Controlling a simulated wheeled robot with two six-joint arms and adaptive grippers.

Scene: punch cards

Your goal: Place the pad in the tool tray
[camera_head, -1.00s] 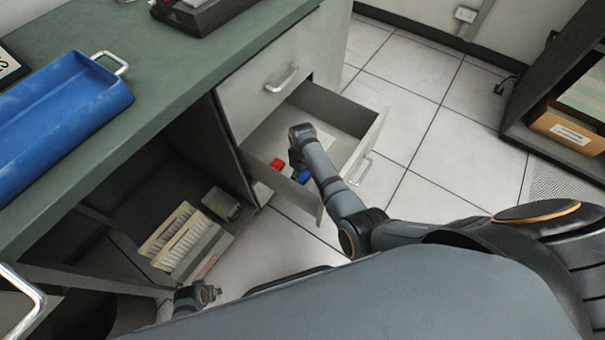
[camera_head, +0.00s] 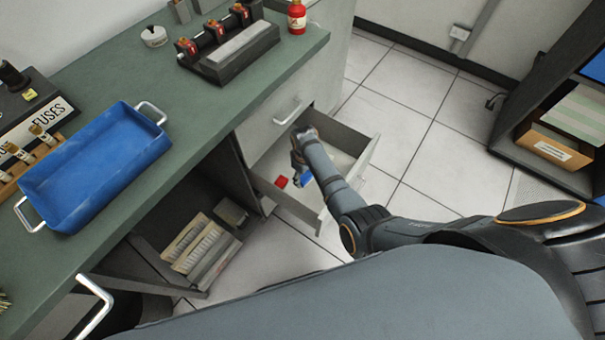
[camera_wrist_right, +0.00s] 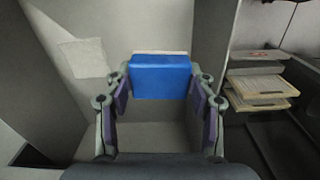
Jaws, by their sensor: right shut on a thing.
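The pad (camera_wrist_right: 160,77) is a blue block with a pale edge behind it, held between the fingers of my right gripper (camera_wrist_right: 160,88). In the head view the blue pad (camera_head: 305,179) shows beside my right gripper (camera_head: 299,165), over the open drawer (camera_head: 295,207). The gripper and forearm partly hide it. The tool tray (camera_head: 32,182) looks to be the blue, empty tray with metal handles on the green counter at left. My left gripper is not in view.
A red object (camera_head: 281,182) lies in the drawer. A fuse rack (camera_head: 45,112) stands behind the tray; a black device (camera_head: 228,50) and a red bottle (camera_head: 297,17) stand farther back. Counter between tray and device is clear. Cards (camera_head: 200,245) sit in the open lower cabinet.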

